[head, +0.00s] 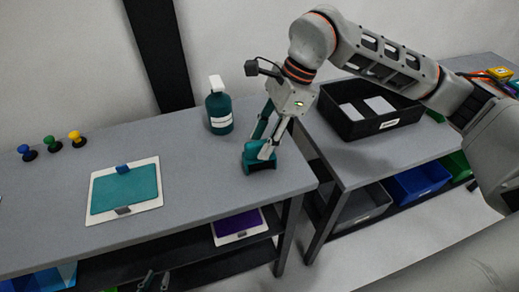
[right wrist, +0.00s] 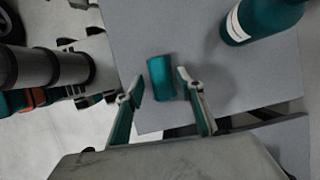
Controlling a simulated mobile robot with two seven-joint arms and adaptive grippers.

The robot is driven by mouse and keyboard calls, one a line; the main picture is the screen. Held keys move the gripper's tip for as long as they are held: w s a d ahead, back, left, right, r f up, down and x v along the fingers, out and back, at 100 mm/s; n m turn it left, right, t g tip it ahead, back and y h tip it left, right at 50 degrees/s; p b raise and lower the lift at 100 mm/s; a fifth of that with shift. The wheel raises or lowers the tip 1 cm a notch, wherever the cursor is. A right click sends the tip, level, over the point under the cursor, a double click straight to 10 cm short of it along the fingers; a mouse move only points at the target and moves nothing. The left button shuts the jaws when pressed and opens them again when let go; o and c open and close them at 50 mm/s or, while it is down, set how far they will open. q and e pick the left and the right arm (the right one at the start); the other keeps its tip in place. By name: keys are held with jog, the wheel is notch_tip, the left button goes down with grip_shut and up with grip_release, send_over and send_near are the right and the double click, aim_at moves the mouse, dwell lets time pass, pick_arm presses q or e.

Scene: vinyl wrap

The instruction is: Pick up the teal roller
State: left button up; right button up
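The teal roller (head: 250,160) is a short teal block near the front right corner of the grey table in the head view. In the right wrist view the roller (right wrist: 161,78) shows between the fingertips. My right gripper (head: 262,150) points down over it, and in the right wrist view my right gripper (right wrist: 160,82) is open, with a small gap to the roller on each side. Its fingers hide part of the roller in the head view. Two small dark fingertips of my left gripper (head: 156,281) show apart at the bottom edge of the head view, in front of the table.
A teal bottle (head: 220,112) stands behind the roller and also shows in the right wrist view (right wrist: 262,18). A white-framed teal panel (head: 124,191) and several coloured knobs (head: 50,143) lie to the left. A black bin (head: 368,122) sits on the right table.

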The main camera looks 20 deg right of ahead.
jog(key=shift+x, duration=1.1)
grip_shut()
notch_tip(320, 180, up, 20)
